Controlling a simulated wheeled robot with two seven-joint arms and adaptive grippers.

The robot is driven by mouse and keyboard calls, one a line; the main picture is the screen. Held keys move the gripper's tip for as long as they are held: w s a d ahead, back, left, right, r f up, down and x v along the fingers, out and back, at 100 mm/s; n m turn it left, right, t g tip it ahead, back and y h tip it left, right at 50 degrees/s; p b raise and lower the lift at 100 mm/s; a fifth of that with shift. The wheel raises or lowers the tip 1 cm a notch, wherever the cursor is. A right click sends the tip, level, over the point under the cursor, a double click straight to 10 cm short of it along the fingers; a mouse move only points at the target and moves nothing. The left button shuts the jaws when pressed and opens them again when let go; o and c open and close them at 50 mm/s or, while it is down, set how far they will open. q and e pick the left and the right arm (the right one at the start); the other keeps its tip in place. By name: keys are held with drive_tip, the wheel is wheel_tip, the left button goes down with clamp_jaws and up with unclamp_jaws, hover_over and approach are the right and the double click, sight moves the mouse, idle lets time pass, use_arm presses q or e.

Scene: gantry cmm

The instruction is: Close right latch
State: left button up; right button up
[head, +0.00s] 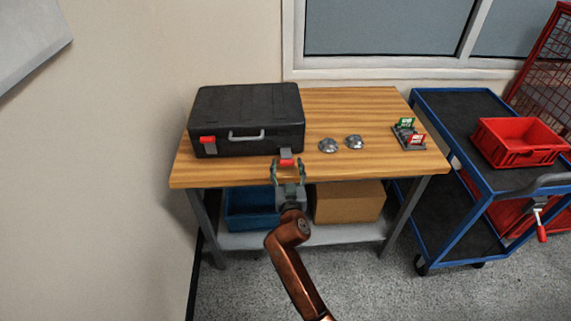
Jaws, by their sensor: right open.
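The black case (247,118) sits lid-down on the left part of the wooden table, with a grey handle (246,135) on its front. The right latch (286,162) has a red tab at its lower end and grey metal above it. It stands out from the case front near the right corner. Contact cannot be told. My left gripper is out of view.
Two silver domed parts (328,145) (354,142) and a small stand with green and red tags (408,135) lie on the wooden table (370,107). A blue bin (246,208) and cardboard box (348,202) sit below. A blue cart (452,115) with a red crate (520,142) stands right.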

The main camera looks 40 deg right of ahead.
drive_tip(key=shift+x, duration=0.85)
drive_tip(key=shift+c, duration=0.4)
clamp_jaws()
